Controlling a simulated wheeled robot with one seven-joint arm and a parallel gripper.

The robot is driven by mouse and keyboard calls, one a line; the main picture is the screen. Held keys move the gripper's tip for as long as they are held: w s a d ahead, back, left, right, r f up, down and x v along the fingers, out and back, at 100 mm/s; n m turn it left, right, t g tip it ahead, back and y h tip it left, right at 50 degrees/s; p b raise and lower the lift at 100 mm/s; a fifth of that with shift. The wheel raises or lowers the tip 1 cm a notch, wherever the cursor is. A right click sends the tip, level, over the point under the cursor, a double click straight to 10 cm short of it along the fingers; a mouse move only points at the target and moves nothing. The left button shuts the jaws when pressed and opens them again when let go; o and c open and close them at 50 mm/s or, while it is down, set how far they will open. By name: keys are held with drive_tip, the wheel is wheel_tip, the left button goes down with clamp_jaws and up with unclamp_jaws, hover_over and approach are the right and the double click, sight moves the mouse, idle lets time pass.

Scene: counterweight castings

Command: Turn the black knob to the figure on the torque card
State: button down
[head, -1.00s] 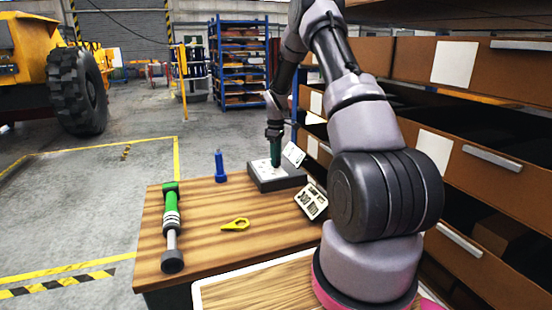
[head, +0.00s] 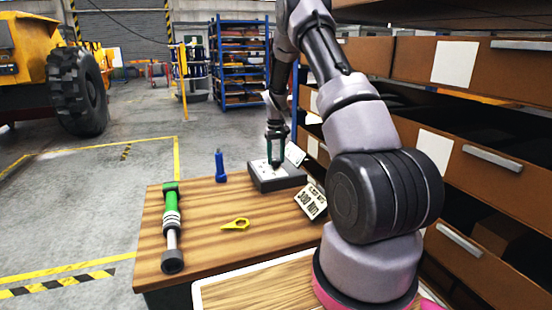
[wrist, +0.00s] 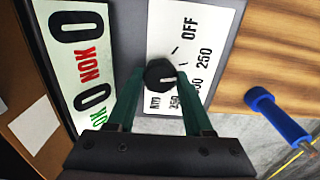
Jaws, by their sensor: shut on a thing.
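My gripper (head: 276,165) points down over the grey control box (head: 262,185) at the table's far edge. In the wrist view its green fingers (wrist: 160,80) are shut on the black knob (wrist: 158,70), one on each side. The knob's white mark points right in that view, toward the numbers; which figure it meets is hard to tell. The white dial plate (wrist: 210,18) shows OFF, 250 and more figures, partly hidden by the fingers. The torque card (head: 311,202) stands tilted at the table's right edge and seems to read 300 NM in its large line.
A tilted OK/NOK panel (wrist: 75,50) stands beside the dial. Brown drawers (head: 470,65) rise at the right.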

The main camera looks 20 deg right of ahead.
sight(276, 160)
drive_tip(key=m, duration=0.6)
drive_tip(key=shift+m, duration=0.3)
idle(0.4)
drive_tip(key=shift+c, duration=1.5)
unclamp_jaws()
drive_tip(key=shift+r, duration=0.15)
wheel_tip(276, 160, up, 11)
drive_tip(key=shift+f, duration=0.2)
